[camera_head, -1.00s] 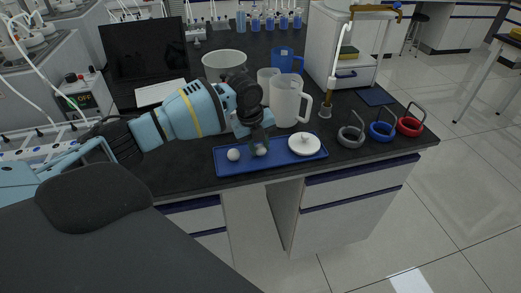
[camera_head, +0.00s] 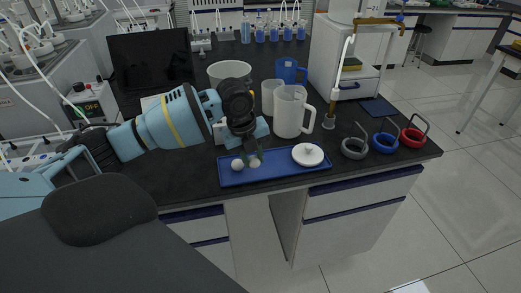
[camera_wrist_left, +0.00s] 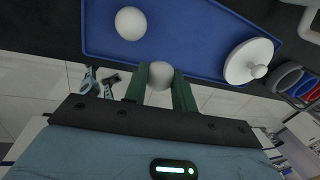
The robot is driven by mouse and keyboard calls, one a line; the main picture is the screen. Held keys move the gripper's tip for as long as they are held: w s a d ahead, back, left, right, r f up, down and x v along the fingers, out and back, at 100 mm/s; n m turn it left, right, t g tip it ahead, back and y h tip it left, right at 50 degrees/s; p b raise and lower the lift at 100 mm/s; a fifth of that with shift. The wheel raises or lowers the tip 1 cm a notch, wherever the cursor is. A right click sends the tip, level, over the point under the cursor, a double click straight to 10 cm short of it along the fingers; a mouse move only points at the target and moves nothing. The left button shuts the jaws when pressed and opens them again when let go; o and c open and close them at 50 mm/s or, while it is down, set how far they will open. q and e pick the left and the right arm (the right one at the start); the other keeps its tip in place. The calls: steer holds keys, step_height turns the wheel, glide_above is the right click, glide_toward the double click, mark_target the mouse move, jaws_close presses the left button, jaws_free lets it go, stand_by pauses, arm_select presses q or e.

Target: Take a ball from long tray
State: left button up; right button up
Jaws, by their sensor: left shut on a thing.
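The long blue tray (camera_head: 285,170) lies on the black bench top near its front edge. A white ball (camera_head: 237,164) rests in its left part; it also shows in the left wrist view (camera_wrist_left: 130,23). A second pale ball (camera_head: 255,163) is just right of it, between the fingers of my left gripper (camera_head: 251,156). In the left wrist view the left gripper (camera_wrist_left: 161,82) is shut on this second ball (camera_wrist_left: 160,90). I cannot tell whether the held ball touches the tray. My right gripper is not in view.
A white lid with a knob (camera_head: 308,154) lies at the tray's right end. Grey, blue and red rings with handles (camera_head: 384,142) stand to the right.

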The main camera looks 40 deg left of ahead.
arm_select(q)
steer(key=s+r, duration=0.1)
steer(key=s, duration=0.9)
steer(key=shift+s+d, duration=0.3)
steer(key=shift+d, duration=0.15)
